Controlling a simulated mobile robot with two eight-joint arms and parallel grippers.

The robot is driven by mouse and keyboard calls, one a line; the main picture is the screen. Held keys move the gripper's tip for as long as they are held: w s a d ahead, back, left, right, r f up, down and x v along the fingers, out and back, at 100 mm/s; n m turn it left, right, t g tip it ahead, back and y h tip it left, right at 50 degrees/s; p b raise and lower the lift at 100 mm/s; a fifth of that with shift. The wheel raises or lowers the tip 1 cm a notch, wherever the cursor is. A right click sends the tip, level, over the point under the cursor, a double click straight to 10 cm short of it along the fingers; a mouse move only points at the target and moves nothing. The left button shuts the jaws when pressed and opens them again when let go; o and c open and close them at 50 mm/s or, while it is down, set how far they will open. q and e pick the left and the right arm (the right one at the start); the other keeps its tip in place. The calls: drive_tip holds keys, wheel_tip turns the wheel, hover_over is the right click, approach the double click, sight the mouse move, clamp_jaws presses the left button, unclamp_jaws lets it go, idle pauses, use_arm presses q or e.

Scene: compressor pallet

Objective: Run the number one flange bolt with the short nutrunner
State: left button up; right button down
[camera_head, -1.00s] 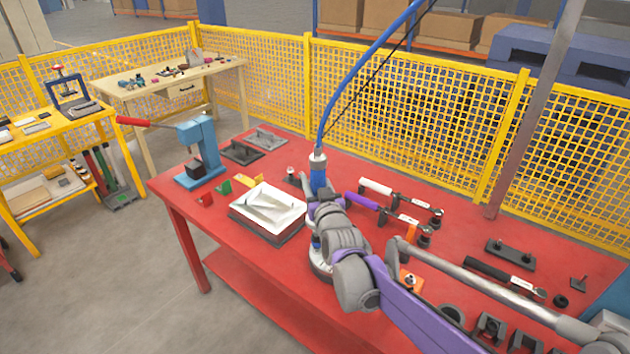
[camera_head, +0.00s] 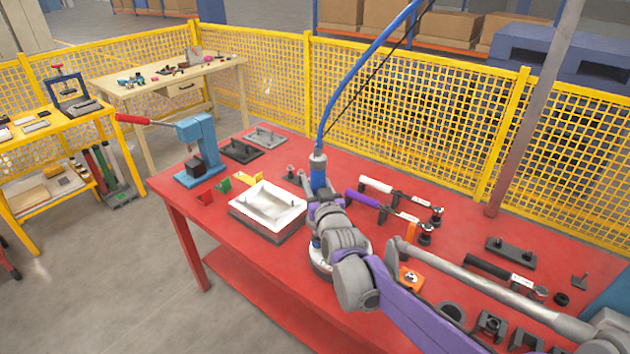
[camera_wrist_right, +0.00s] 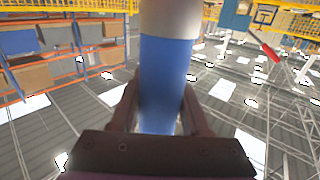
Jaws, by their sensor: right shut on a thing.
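The nutrunner (camera_head: 318,172) is a blue cylinder with a pale grey cap, hanging upright from a blue hose. My right gripper (camera_head: 316,196) is shut around its body, above the red table. In the right wrist view the blue nutrunner body (camera_wrist_right: 165,85) stands between the two fingers of the right gripper (camera_wrist_right: 160,112). Its lower end is hidden behind my wrist in the head view. A pale round base (camera_head: 322,268) shows partly under my right arm. I cannot make out the number one flange bolt. My left gripper is not in view.
A silver tray-like part (camera_head: 268,230) sits left of my right arm on the red table (camera_head: 225,240). Wrenches with white (camera_head: 376,185), purple (camera_head: 362,200) and black (camera_head: 487,266) handles lie to the right. A blue press (camera_head: 200,150) stands at the left end. Yellow mesh fencing runs behind.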

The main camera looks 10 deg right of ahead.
drive_tip(key=shift+f+b, duration=0.85)
drive_tip(key=shift+f, duration=0.5)
idle(1.6)
drive_tip(key=shift+r+p, duration=1.8)
drive_tip(key=shift+r, duration=0.75)
drive_tip(key=shift+s, duration=0.1)
